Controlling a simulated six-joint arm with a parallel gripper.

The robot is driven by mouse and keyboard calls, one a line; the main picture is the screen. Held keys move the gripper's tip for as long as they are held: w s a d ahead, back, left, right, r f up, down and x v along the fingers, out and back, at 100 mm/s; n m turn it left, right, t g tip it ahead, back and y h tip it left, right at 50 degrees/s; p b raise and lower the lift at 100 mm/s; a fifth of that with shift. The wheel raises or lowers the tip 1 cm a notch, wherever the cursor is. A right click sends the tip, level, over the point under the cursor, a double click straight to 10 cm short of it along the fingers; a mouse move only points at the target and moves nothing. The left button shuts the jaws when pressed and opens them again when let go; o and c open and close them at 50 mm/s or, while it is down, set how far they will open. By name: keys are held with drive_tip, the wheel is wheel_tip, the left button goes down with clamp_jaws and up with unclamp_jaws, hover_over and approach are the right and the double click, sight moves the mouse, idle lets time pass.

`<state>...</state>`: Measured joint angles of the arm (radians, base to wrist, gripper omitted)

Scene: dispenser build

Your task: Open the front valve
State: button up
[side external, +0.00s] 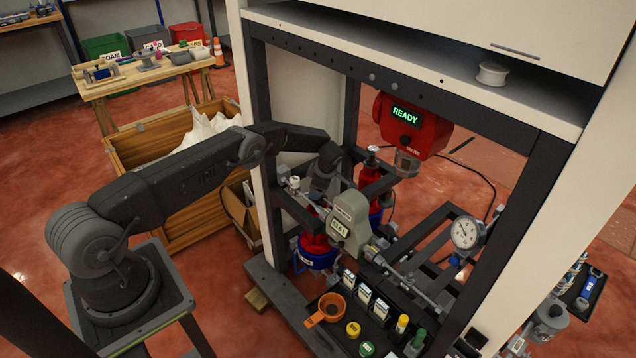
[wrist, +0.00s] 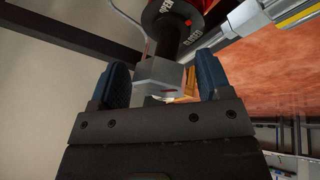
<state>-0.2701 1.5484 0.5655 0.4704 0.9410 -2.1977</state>
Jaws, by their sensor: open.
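Two red bottles stand inside the black frame: a nearer one (side external: 314,240) with a blue band at its base, and a farther one (side external: 371,178) with a silver top. I cannot tell for sure which part is the front valve. My gripper (wrist: 161,84) is open in the wrist view, with its two blue-padded fingers on either side of a grey block (wrist: 158,72). Contact is unclear. In the side view my fingertips are hidden among the fittings.
A grey-green housing (side external: 349,222) stands close to my wrist. A red unit reading READY (side external: 407,122) hangs from the frame. A pressure gauge (side external: 466,233) is at the right. Frame posts border the space.

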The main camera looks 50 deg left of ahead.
drive_tip(key=m+t, duration=0.1)
drive_tip(key=m, duration=0.2)
drive_tip(key=m+t, duration=0.1)
drive_tip(key=m, duration=0.2)
drive_tip(key=shift+s+a+h, duration=0.1)
drive_tip(key=shift+h, duration=0.3)
drive_tip(key=m+t+h, duration=0.1)
drive_tip(key=m, duration=0.5)
drive_tip(key=shift+t+h, duration=0.4)
drive_tip(key=shift+c, duration=0.3)
drive_tip(key=c, duration=0.8)
drive_tip(key=shift+n+g+y, duration=0.4)
drive_tip(key=shift+n+y, duration=0.2)
drive_tip(key=shift+n, duration=1.2)
drive_tip(key=shift+n, duration=0.7)
drive_tip(key=shift+n+g+y, duration=0.4)
drive_tip(key=shift+n+g, duration=0.1)
drive_tip(key=shift+n, duration=0.5)
